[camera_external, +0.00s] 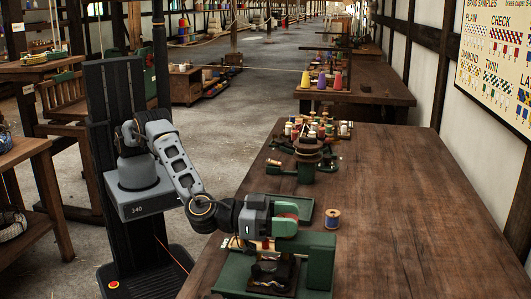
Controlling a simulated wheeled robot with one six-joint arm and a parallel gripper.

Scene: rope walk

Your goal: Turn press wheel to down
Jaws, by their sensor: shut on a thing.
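The green press (318,262) stands at the near end of the long wooden table, with a dark block (272,272) at its front. My gripper (282,217) is at the top of the press, reaching in from the left. It is shut on the press wheel, which is mostly hidden behind the gripper and the press's green parts. A small red part shows beside the jaws; I cannot tell if it belongs to the wheel. The wheel's angle cannot be read from this view.
A thread spool (332,218) stands just right of the press. A green tray edge (303,207) lies behind the gripper. Farther back are a green-based stand (306,170) and several bobbins (318,128). The table's right side (420,220) is clear.

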